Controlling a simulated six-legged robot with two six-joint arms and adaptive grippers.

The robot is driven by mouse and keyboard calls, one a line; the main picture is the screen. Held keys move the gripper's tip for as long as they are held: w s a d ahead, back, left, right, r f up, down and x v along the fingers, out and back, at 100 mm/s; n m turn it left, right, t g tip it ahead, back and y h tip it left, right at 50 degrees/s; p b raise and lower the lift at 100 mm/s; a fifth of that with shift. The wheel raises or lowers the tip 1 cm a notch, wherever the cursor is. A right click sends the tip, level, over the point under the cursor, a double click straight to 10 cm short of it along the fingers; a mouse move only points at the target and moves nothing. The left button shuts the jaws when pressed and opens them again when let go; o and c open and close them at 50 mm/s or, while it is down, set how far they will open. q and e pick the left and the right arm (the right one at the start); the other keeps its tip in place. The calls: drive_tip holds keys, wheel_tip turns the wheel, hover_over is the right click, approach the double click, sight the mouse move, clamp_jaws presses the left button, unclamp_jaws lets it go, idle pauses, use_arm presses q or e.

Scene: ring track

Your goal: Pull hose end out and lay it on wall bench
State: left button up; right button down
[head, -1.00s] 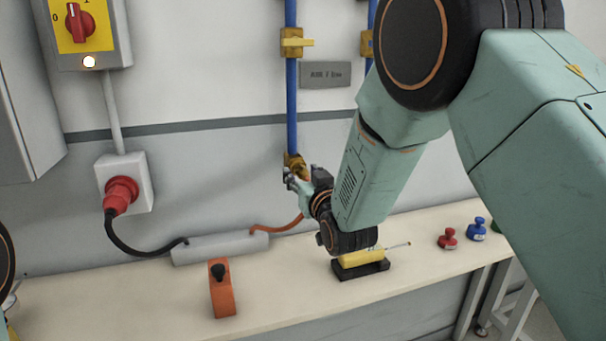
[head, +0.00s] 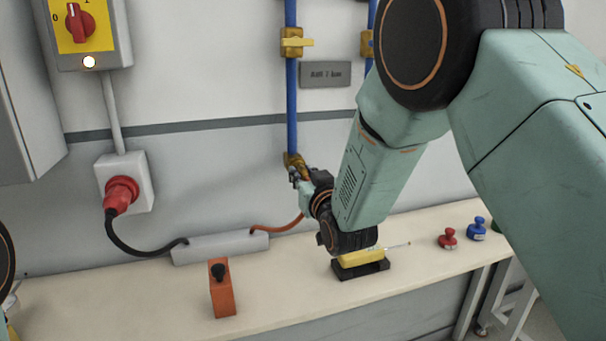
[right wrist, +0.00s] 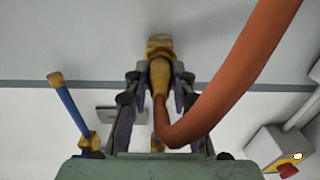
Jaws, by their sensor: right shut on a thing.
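My right gripper (head: 300,175) is at the lower end of the left blue pipe, just below its brass outlet (head: 292,158). In the right wrist view its fingers (right wrist: 158,95) are shut on the yellow hose end (right wrist: 159,76). The hose end lines up with the brass outlet (right wrist: 160,42) and appears still joined to it. The orange hose (right wrist: 228,80) bends back from the hose end; in the head view it runs from a grey box to my gripper. The wall bench (head: 120,300) lies below. My left gripper is out of view.
On the bench are the grey box (head: 215,247), an orange block with a black knob (head: 222,290), a yellow-handled screwdriver on a black holder (head: 362,270), and red (head: 447,238) and blue (head: 477,228) knobbed pieces. A yellow valve (head: 292,43) sits higher on the pipe. Bench front left is clear.

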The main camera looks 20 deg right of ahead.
sight(307, 179)
drive_tip(key=shift+s, duration=0.2)
drive_tip(key=shift+s, duration=0.8)
drive_tip(key=shift+s, duration=0.1)
drive_tip(key=shift+s+d+p, duration=0.1)
drive_tip(key=shift+s+p, duration=0.4)
drive_tip(key=shift+s, duration=1.3)
drive_tip(key=shift+s, duration=0.15)
